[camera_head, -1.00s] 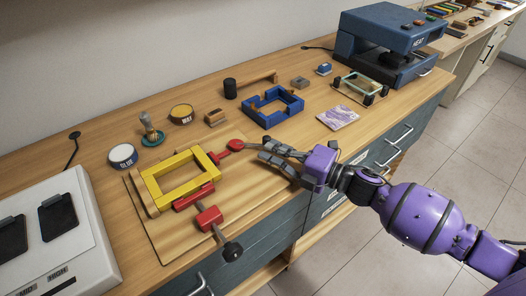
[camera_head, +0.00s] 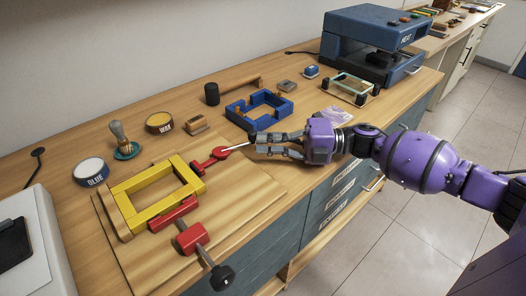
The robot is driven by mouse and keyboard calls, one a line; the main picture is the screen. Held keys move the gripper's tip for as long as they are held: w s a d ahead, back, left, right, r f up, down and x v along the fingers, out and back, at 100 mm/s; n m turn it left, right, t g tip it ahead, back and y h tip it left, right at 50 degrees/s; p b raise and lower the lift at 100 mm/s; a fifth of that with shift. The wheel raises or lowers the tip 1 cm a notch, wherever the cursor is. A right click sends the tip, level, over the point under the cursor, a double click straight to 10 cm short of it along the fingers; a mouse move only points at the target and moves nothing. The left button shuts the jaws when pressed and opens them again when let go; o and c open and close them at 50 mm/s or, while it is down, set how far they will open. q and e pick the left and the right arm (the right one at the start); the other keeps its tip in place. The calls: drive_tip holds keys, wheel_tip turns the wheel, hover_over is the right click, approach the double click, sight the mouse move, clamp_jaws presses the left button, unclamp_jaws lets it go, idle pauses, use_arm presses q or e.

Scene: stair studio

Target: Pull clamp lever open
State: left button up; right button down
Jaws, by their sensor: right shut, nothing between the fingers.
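The yellow frame lies on a wooden board (camera_head: 245,205). A red clamp block with a screw and dark knob (camera_head: 190,238) sits at its front. My left gripper is not in view.
A glue pot (camera_head: 91,172), a stamp (camera_head: 121,140), a wax tin (camera_head: 159,123) and a small wooden block (camera_head: 197,124) stand behind the board. A blue frame (camera_head: 260,108) lies behind my gripper. A blue heat press (camera_head: 372,48) stands at the back right.

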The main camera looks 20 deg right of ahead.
drive_tip(key=shift+w+a+f+n+g+y+b, duration=0.15)
drive_tip(key=shift+w+n+g+y+b, duration=0.25)
drive_tip(key=shift+g+b, duration=0.4)
drive_tip(key=shift+w+n+g+b, duration=0.4)
drive_tip(key=shift+n+g+b, duration=0.15)
drive_tip(key=shift+b, duration=0.35)
drive_tip(key=shift+w+d+n+g+y+b, duration=0.25)
drive_tip(key=shift+w+n+g+b, duration=0.2)
drive_tip(key=shift+g+b, duration=0.35)
drive_tip(key=shift+w+b, duration=0.3)
drive_tip(key=shift+b, duration=0.25)
drive_tip(key=shift+w+r+b, duration=0.2)
drive_tip(key=shift+w+b, duration=0.55)
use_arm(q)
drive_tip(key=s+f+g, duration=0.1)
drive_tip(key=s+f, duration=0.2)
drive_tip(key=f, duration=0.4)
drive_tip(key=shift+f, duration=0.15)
use_arm(e)
drive_tip(key=shift+w+t, duration=0.15)
drive_tip(key=shift+t, duration=0.1)
drive_tip(key=shift+w, duration=0.1)
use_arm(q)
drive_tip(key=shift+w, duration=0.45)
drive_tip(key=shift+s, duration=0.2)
